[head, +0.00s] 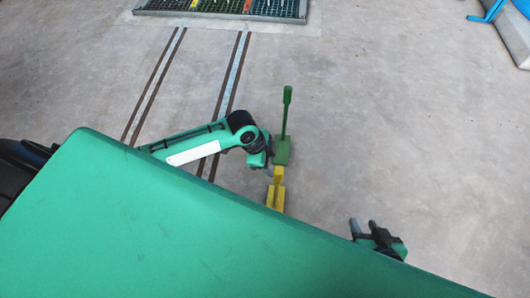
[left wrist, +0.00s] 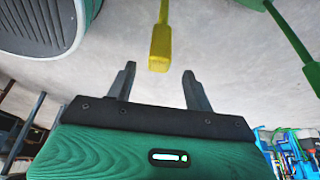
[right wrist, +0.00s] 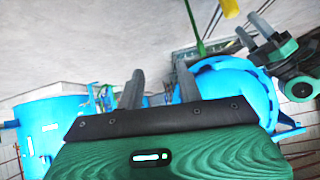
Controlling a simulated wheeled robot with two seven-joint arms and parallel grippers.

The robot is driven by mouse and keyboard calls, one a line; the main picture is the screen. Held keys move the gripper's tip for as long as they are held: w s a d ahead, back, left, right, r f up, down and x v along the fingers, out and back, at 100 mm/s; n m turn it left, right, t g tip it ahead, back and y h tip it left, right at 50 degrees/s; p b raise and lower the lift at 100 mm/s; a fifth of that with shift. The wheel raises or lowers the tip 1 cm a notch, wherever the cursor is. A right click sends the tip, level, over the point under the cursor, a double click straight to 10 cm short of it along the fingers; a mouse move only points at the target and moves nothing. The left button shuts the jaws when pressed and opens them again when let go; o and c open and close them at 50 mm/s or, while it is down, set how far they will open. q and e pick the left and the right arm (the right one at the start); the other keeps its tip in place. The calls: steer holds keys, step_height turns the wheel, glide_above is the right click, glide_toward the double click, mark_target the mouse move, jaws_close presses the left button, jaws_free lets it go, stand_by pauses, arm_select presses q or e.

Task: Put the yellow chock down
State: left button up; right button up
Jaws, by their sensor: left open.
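The yellow chock (head: 276,198) is at the middle of the head view, just below my left gripper (head: 270,172); it appears to be on the concrete floor. In the left wrist view, its thick yellow end (left wrist: 160,48) lies just beyond the gap between my open left fingers (left wrist: 159,72), with clear space on both sides. A yellow end (right wrist: 230,8) also shows at the top of the right wrist view. My right gripper (head: 363,228) is open and empty, apart to the right. My green body cover hides the floor below the chock.
A green chock with an upright handle (head: 284,145) stands just beyond the yellow one, close to my left gripper. Dark rails (head: 232,75) run along the floor at left towards a grate (head: 220,8). Blue vessels (right wrist: 225,90) show in the right wrist view.

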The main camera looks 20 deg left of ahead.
arm_select(q)
steer(key=shift+p+v, duration=0.3)
steer(key=shift+v, duration=1.85)
arm_select(e)
steer(key=shift+s+d+g+h, duration=0.25)
steer(key=shift+d+g, duration=0.1)
steer(key=shift+d, duration=0.15)
steer(key=shift+s+d+g+h, duration=0.15)
steer(key=shift+s+d+g, duration=0.15)
steer(key=shift+d, duration=0.2)
